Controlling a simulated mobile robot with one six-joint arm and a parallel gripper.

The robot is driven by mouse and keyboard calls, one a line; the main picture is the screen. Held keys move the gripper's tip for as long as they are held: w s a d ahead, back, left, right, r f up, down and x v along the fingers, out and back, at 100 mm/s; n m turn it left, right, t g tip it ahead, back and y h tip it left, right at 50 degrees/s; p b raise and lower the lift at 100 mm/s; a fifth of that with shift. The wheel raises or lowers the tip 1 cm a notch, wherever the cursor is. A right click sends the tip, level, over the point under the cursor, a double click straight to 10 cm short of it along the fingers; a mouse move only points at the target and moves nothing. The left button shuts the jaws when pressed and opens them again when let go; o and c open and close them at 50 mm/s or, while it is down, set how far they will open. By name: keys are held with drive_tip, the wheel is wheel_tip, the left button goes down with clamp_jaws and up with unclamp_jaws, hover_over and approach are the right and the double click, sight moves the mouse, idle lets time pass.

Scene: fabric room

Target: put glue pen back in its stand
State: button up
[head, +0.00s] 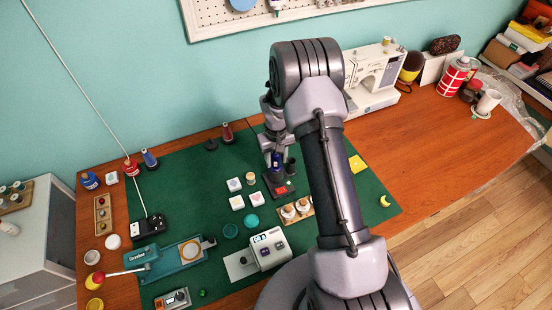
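My gripper (275,157) points down over the green mat, in the middle of the head view. A small dark blue upright object (277,161), which may be the glue pen, shows at its fingertips. At this size I cannot tell whether the fingers grip it or only surround it. Just below is a low dark stand (284,188) with a red patch on its front. A black upright piece (291,166) rises close to the right of the blue object. Whether the blue object touches the stand is not clear. My arm covers part of the mat to the right.
White blocks (237,202), a wooden tray with white jars (297,211) and a white device with a display (267,250) stand in front of the stand. A red thread cone (227,133) is behind left. A sewing machine (370,75) stands behind my arm.

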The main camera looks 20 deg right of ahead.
drive_tip(key=shift+o, duration=0.6)
